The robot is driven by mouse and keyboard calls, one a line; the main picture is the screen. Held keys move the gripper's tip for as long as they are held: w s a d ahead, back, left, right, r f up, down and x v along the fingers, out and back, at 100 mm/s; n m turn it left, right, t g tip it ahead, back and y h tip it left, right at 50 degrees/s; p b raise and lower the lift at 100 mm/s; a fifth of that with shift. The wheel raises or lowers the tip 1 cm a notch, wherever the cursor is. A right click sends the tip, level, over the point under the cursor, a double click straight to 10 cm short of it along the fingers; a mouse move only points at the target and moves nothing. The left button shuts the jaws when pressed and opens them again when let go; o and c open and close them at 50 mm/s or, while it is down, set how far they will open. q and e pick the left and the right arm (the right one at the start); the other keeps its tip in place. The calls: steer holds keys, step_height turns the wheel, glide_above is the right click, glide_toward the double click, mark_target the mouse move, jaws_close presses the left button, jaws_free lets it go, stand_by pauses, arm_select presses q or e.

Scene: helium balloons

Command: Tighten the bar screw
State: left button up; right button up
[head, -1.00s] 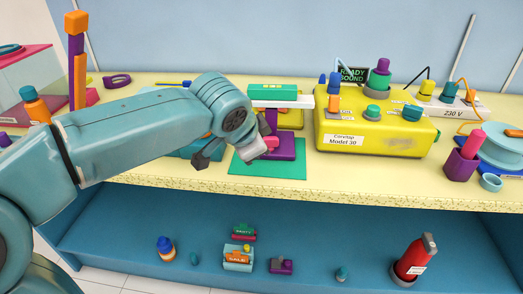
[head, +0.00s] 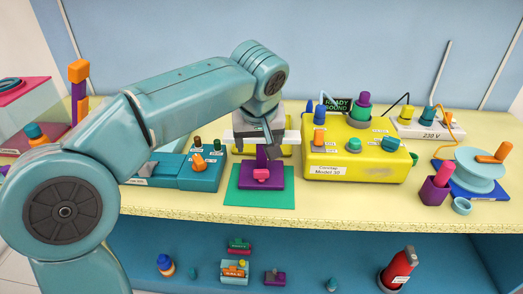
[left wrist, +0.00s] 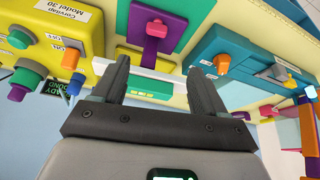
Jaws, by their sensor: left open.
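A purple stand (head: 272,182) on a green mat (head: 258,200) carries a red-pink knob (head: 261,173) low on its front, perhaps the bar screw. A white bar (head: 292,137) crosses the stand's top. My left gripper (head: 257,146) is open and empty, in front of the bar and above the knob, hiding the bar's middle. In the left wrist view the white bar (left wrist: 147,71) and a green block (left wrist: 150,88) show between the spread fingers. The red knob (left wrist: 156,29) shows beyond the fingertips, apart from them. My right gripper is out of view.
A yellow box labelled Model 30 (head: 340,164) with several knobs stands right of the stand, a teal box (head: 202,178) left. A purple cup (head: 434,191) and pale blue spool (head: 474,170) stand further right. The shelf below holds small items and a red cylinder (head: 399,269).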

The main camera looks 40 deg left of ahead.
arm_select(q)
glide_toward(261, 172)
steer(key=x, duration=0.9)
steer(key=shift+d, duration=0.1)
